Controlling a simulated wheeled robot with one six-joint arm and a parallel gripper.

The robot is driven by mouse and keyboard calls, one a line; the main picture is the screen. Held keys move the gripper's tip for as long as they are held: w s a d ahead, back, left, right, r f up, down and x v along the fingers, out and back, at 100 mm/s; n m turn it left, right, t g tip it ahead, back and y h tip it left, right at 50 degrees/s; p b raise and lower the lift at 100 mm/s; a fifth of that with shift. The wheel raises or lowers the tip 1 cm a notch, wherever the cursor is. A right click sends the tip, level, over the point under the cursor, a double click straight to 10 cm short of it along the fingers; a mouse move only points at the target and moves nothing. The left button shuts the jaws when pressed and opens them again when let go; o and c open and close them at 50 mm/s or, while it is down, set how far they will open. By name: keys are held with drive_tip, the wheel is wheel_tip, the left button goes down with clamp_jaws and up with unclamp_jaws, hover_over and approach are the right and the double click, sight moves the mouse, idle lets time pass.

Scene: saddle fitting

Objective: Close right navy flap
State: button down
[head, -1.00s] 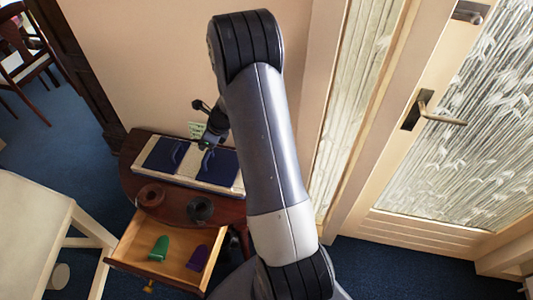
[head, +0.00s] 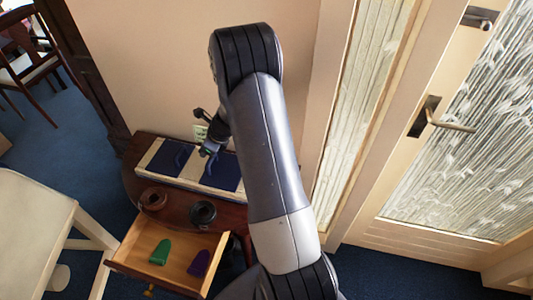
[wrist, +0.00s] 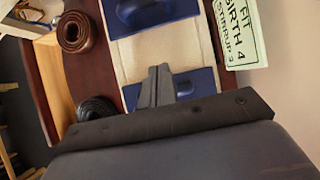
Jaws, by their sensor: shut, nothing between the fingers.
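The right navy flap (head: 223,171) lies on a cream board (head: 195,168) and looks flat, with a lighter blue handle on it. It also shows in the wrist view (wrist: 204,80), partly behind my fingers. The left navy flap (head: 169,157) lies beside it and also looks flat; in the wrist view it is at the top edge (wrist: 170,10). My gripper (head: 208,151) is shut and empty, over the right flap near its handle. In the wrist view the closed fingertips (wrist: 159,70) overlap the flap's edge; I cannot tell whether they touch it.
A brown coil (head: 153,198) and a black coil (head: 202,212) sit on the dark wooden table in front of the board. An open drawer (head: 133,243) holds a green piece (head: 160,252) and a purple piece (head: 199,263). A sign (wrist: 235,30) stands behind the board by the wall.

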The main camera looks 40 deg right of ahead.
drive_tip(key=r+p, duration=0.3)
drive_tip(key=r, duration=0.1)
drive_tip(key=shift+s+d, duration=0.25)
drive_tip(key=shift+d, duration=0.05)
drive_tip(key=w+a+r, duration=0.3)
drive_tip(key=w+r, duration=0.1)
drive_tip(key=r, duration=0.4)
drive_tip(key=shift+w+a+r, duration=0.15)
drive_tip(key=shift+w, duration=0.1)
drive_tip(key=s+d+f, duration=0.1)
drive_tip(key=f, duration=0.2)
drive_tip(key=s+d+f+b, duration=0.1)
drive_tip(key=f, duration=0.3)
drive_tip(key=s+d+f, duration=0.1)
drive_tip(key=s+f, duration=0.1)
drive_tip(key=f, duration=0.1)
drive_tip(key=shift+s+f+b, duration=0.1)
drive_tip(key=shift+f+b, duration=0.25)
drive_tip(key=shift+b, duration=0.05)
drive_tip(key=shift+a+f+b, duration=0.15)
drive_tip(key=shift+f+b, duration=0.45)
drive_tip(key=shift+f, duration=0.2)
drive_tip(key=shift+r, duration=0.15)
